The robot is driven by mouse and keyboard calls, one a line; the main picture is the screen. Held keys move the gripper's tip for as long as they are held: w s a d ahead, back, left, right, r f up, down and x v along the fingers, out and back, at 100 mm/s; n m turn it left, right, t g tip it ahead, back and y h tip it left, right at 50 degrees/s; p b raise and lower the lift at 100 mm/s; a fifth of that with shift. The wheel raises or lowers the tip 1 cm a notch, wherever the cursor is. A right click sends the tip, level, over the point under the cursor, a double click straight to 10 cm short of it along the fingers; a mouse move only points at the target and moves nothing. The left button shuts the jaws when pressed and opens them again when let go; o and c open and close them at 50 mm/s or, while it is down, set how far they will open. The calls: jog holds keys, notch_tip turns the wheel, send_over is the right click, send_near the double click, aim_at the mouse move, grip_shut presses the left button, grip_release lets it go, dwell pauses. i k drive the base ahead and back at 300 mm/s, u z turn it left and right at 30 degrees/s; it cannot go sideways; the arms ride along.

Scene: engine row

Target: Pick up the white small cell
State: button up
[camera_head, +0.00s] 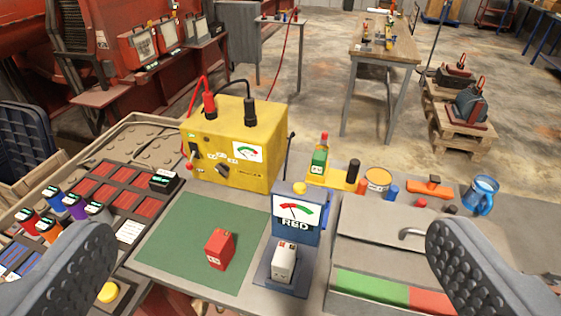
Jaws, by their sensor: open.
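The white small cell (284,262) stands upright on the base of a blue tester (299,222), whose dial panel rises behind it. The tester's label reads RED. My gripper (258,268) is open, with one dark ridged finger at the lower left and the other at the lower right. The cell is between the fingers in the picture, farther off, and neither finger touches it.
A red cell (220,249) stands on the green mat (180,238) left of the tester. A yellow charger (237,143) with cables stands behind. Left is a rack (123,200) with several coloured cells. Right is a grey box (385,250) with green and red strips.

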aim_at(283, 262)
jog(key=k, duration=1.3)
jog(key=u, duration=0.5)
jog(key=i, duration=0.75)
jog(key=u, duration=0.5)
jog(key=i, duration=1.05)
jog(key=z, duration=0.55)
